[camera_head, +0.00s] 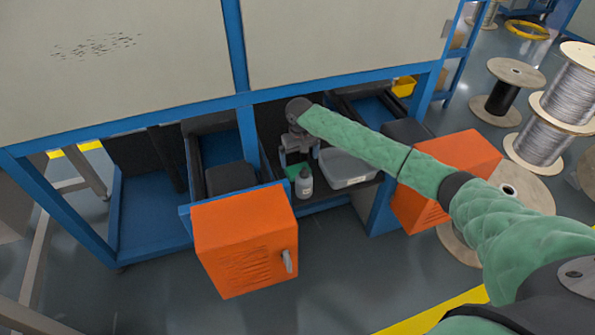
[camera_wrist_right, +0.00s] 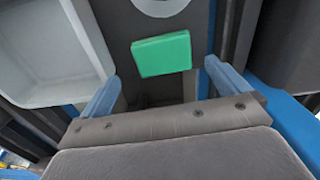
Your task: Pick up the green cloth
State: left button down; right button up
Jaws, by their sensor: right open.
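The green cloth (camera_wrist_right: 161,54) looks like a small folded rectangle in the right wrist view. It lies beyond and between the two blue fingers of my right gripper (camera_wrist_right: 162,72), which is open and empty. In the head view, the cloth (camera_head: 291,171) is only partly visible, on the dark shelf under the machine, beside a bottle. My right arm reaches in from the right, and the right gripper (camera_head: 297,152) is just above the cloth, pointing down. A gap seems to remain between fingers and cloth. My left gripper is not in view.
A grey-white bottle (camera_head: 304,184) stands close in front of the cloth. A grey tray (camera_head: 348,168) sits to the right; it also shows in the wrist view (camera_wrist_right: 45,60). Orange boxes (camera_head: 246,241) and blue frame posts (camera_head: 247,140) flank the opening. Cable spools (camera_head: 497,98) stand at right.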

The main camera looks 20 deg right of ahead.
aim_at(298, 169)
jog(key=shift+a+f+b, duration=0.15)
jog(key=shift+f+b, duration=0.05)
jog(key=shift+f, duration=1.1)
jog(key=shift+a+f+b, duration=0.1)
jog(key=shift+f+b, duration=0.05)
jog(key=shift+f, duration=1.15)
jog(key=c, duration=0.9)
